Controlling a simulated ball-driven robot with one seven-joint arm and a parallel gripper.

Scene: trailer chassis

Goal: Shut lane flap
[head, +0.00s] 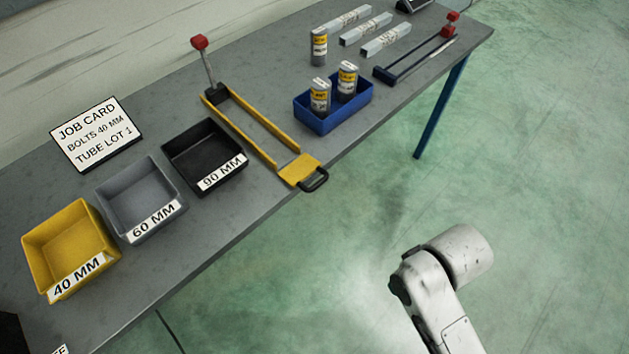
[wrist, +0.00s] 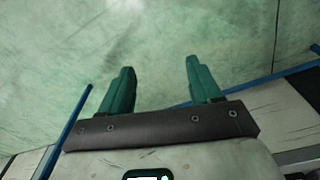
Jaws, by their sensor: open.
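A yellow lane (head: 250,122) with two side rails lies on the grey bench in the head view. At its near end a yellow flap (head: 299,168) lies folded down and outward, leaving that end open. The flap's black handle (head: 316,181) juts past the bench's front edge. A post with a red knob (head: 199,42) stands at the lane's far end. My gripper (wrist: 159,72) shows in the wrist view with its two green fingers apart and nothing between them. It is out of sight in the head view, where my arm is over the floor, right of and apart from the flap.
Black (head: 203,158), grey (head: 140,198) and yellow (head: 70,250) bins stand left of the lane. A blue tray (head: 333,117) with two canisters sits close on its right. A dark blue lane (head: 413,62) lies farther right. The floor before the bench is clear.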

